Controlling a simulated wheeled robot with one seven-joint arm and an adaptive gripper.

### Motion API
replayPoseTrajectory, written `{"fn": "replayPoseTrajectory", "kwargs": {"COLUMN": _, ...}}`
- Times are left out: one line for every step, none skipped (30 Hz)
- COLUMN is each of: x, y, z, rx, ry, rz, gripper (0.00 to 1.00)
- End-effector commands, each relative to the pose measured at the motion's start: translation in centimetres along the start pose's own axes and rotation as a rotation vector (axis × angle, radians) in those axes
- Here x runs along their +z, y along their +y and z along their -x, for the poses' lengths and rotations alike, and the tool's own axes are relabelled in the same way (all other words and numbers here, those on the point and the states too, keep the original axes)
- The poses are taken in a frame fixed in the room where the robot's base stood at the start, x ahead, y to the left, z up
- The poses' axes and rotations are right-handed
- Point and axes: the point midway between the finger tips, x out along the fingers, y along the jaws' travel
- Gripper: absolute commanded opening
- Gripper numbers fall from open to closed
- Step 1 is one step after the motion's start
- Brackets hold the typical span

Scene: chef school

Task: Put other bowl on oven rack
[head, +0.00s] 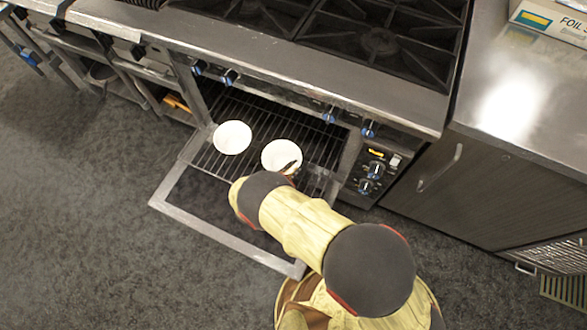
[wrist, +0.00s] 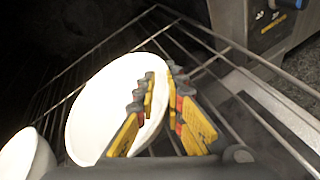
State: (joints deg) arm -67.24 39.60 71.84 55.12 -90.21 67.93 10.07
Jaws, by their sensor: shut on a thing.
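Two white bowls show at the open oven. One bowl (head: 232,137) sits on the left part of the oven rack (head: 262,128); its edge shows at the left of the wrist view (wrist: 24,156). The other bowl (head: 281,155) is to its right, over the rack, with my gripper (head: 293,166) at its right rim. In the wrist view my gripper (wrist: 163,88) is shut on the right rim of this bowl (wrist: 98,104), with one finger inside and one outside. The bowl looks slightly tilted. I cannot tell if its base touches the rack.
The oven door (head: 225,238) is folded down, with my arm above it. Oven control knobs (head: 370,170) are close on the right. The stove top (head: 380,40) and its front edge overhang the opening. A steel counter (head: 520,90) stands at the right.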

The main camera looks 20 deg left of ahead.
Motion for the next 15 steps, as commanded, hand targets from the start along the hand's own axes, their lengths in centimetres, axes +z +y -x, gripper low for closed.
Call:
{"fn": "replayPoseTrajectory", "kwargs": {"x": -0.14, "y": 0.13, "z": -0.06, "rx": 0.002, "ry": -0.001, "rz": -0.003, "gripper": 0.00}}
{"fn": "replayPoseTrajectory", "kwargs": {"x": -0.09, "y": 0.16, "z": -0.03, "rx": 0.002, "ry": -0.001, "rz": -0.004, "gripper": 0.00}}
{"fn": "replayPoseTrajectory", "kwargs": {"x": -0.01, "y": 0.20, "z": 0.00, "rx": 0.002, "ry": -0.001, "rz": -0.004, "gripper": 0.00}}
{"fn": "replayPoseTrajectory", "kwargs": {"x": 0.02, "y": 0.22, "z": 0.01, "rx": 0.002, "ry": -0.001, "rz": -0.004, "gripper": 0.00}}
{"fn": "replayPoseTrajectory", "kwargs": {"x": 0.03, "y": 0.22, "z": 0.02, "rx": 0.002, "ry": -0.001, "rz": -0.004, "gripper": 0.00}}
{"fn": "replayPoseTrajectory", "kwargs": {"x": 0.04, "y": 0.22, "z": 0.03, "rx": 0.002, "ry": -0.001, "rz": -0.004, "gripper": 0.00}}
{"fn": "replayPoseTrajectory", "kwargs": {"x": 0.04, "y": 0.22, "z": 0.03, "rx": 0.002, "ry": -0.001, "rz": -0.004, "gripper": 0.00}}
{"fn": "replayPoseTrajectory", "kwargs": {"x": 0.01, "y": 0.20, "z": 0.01, "rx": 0.002, "ry": -0.001, "rz": -0.004, "gripper": 0.00}}
{"fn": "replayPoseTrajectory", "kwargs": {"x": -0.07, "y": 0.15, "z": -0.02, "rx": 0.002, "ry": -0.001, "rz": -0.003, "gripper": 0.00}}
{"fn": "replayPoseTrajectory", "kwargs": {"x": -0.14, "y": 0.12, "z": -0.05, "rx": 0.002, "ry": -0.001, "rz": -0.003, "gripper": 0.00}}
{"fn": "replayPoseTrajectory", "kwargs": {"x": -0.20, "y": 0.07, "z": -0.07, "rx": 0.001, "ry": 0.000, "rz": -0.003, "gripper": 0.11}}
{"fn": "replayPoseTrajectory", "kwargs": {"x": -0.17, "y": 0.09, "z": -0.06, "rx": 0.001, "ry": 0.000, "rz": -0.003, "gripper": 0.13}}
{"fn": "replayPoseTrajectory", "kwargs": {"x": -0.17, "y": 0.09, "z": -0.06, "rx": 0.001, "ry": 0.000, "rz": -0.003, "gripper": 0.15}}
{"fn": "replayPoseTrajectory", "kwargs": {"x": -0.17, "y": 0.08, "z": -0.06, "rx": 0.001, "ry": 0.000, "rz": -0.003, "gripper": 0.16}}
{"fn": "replayPoseTrajectory", "kwargs": {"x": -0.17, "y": 0.08, "z": -0.06, "rx": 0.001, "ry": 0.000, "rz": -0.003, "gripper": 0.19}}
